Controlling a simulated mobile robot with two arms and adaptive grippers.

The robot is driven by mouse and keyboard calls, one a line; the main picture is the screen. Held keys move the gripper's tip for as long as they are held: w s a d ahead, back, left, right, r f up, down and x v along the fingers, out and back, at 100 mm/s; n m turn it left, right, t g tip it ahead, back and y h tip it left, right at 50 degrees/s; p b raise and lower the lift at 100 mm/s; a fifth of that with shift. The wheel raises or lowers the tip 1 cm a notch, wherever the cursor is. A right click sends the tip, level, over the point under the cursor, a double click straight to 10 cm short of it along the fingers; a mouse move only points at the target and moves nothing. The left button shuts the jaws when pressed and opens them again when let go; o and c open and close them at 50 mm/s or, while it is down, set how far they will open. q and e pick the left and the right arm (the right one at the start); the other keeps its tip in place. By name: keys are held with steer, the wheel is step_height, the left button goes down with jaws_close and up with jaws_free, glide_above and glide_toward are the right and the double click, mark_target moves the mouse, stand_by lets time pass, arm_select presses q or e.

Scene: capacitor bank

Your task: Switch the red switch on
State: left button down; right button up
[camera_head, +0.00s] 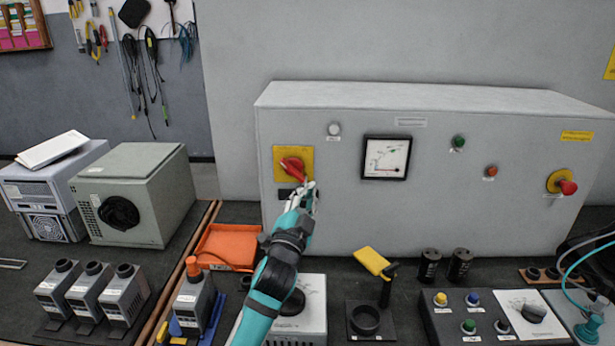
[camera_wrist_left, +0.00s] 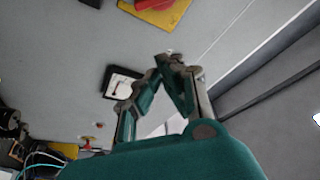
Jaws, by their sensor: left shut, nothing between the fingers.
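The red switch (camera_head: 294,168) is a rotary handle on a yellow square plate (camera_head: 280,155), at the left of the grey cabinet's front. Its handle slants down to the right. My left gripper (camera_head: 309,186) is shut and empty, with its fingertips at the lower right end of the handle; I cannot tell whether they touch it. In the left wrist view the shut fingertips (camera_wrist_left: 170,58) are below the yellow plate (camera_wrist_left: 160,12), and the red handle (camera_wrist_left: 150,3) is cut off by the top edge. My right gripper is not in view.
The grey cabinet (camera_head: 440,210) also carries a dial meter (camera_head: 386,158), a green button (camera_head: 458,142) and a red emergency knob (camera_head: 567,187). An orange tray (camera_head: 228,246), a yellow-handled tool (camera_head: 371,261) and a button box (camera_head: 455,325) crowd the bench below.

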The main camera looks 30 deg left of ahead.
mark_target(293, 169)
arm_select(q)
steer(key=w+a, duration=0.1)
steer(key=w, duration=0.1)
steer(key=w+a+p, duration=0.1)
steer(key=w+a, duration=0.1)
steer(key=w, duration=0.1)
steer(key=w+a+p, duration=0.1)
steer(key=w+a, duration=0.1)
steer(key=w, duration=0.1)
steer(key=shift+a+f, duration=0.15)
steer(key=shift+f, duration=0.25)
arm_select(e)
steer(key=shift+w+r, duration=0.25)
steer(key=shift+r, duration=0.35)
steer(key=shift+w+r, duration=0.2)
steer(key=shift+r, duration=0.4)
arm_select(q)
steer(key=shift+p, duration=0.3)
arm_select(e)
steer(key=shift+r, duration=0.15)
arm_select(q)
steer(key=shift+m, duration=0.5)
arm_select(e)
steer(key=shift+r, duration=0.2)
